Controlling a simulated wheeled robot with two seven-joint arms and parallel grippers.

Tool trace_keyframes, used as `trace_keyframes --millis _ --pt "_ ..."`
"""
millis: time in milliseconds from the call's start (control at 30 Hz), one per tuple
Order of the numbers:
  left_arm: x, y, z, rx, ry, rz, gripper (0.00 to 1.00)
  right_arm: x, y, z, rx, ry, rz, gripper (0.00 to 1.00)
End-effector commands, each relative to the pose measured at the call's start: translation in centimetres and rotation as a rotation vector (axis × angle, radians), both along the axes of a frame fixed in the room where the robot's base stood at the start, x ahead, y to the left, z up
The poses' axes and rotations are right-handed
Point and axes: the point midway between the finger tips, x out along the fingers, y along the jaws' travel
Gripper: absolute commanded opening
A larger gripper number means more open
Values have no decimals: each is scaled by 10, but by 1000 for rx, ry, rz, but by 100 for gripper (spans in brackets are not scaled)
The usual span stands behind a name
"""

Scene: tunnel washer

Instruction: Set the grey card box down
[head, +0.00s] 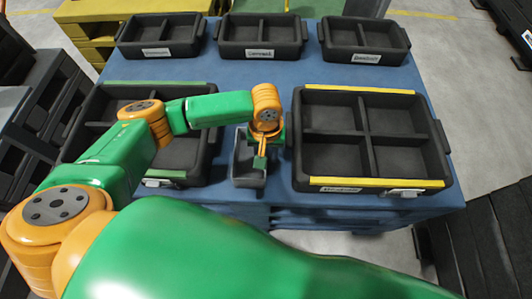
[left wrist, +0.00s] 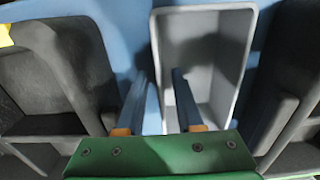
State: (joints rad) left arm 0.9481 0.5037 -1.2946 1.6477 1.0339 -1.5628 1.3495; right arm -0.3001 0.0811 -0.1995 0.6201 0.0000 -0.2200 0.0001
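The grey card box (head: 245,182) is an open-topped, upright bin in the gap between the two large black trays, near the front edge of the blue table (head: 290,72). It also shows in the left wrist view (left wrist: 232,70). My left gripper (head: 261,150) is over the box. In the left wrist view the left gripper's fingers (left wrist: 160,72) are apart, one outside the box's left wall and one inside it. Gaps show between the fingers and that wall. The box's underside is hidden. My right gripper is out of view.
A green-edged divided tray (head: 92,112) stands left of the box. A yellow-edged four-compartment tray (head: 378,184) stands close on its right. Three smaller black trays (head: 262,52) line the back. Blue table top is clear in the middle.

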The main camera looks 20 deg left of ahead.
Motion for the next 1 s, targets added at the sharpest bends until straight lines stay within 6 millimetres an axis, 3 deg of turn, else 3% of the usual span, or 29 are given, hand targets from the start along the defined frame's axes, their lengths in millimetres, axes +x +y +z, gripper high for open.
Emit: trace_keyframes --millis 300,500,1000 --pt "1 -1 82 -3 -4 0 36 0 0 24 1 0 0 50" --pt "1 0 116 -2 -2 1 36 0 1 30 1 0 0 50" --pt "1 0 120 -1 1 1 36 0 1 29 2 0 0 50"
